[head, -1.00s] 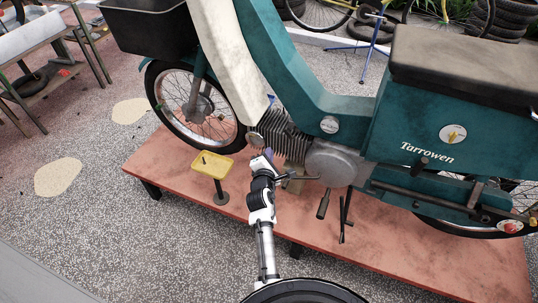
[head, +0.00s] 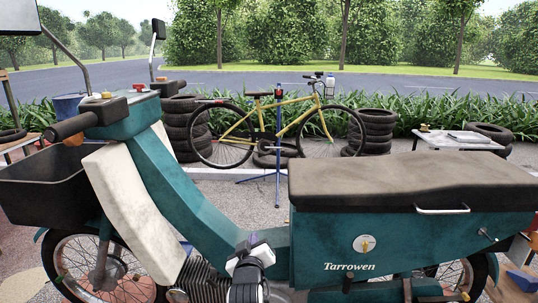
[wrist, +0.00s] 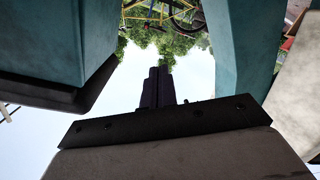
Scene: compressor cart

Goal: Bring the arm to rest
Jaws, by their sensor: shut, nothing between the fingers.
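My arm shows at the bottom centre of the head view, with its white and black wrist (head: 248,268) in front of the teal moped (head: 165,165) near its engine. In the wrist view my gripper (wrist: 158,72) is a pair of dark fingers closed together, with nothing between them. Teal body panels of the moped stand on both sides of the fingers in that view. The fingertips point at open space with sky and greenery beyond. Most of the arm is below the head view's edge.
A yellow bicycle (head: 290,120) on a blue stand (head: 277,165) and tyre stacks (head: 185,125) are behind. A white table (head: 460,140) stands at the right.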

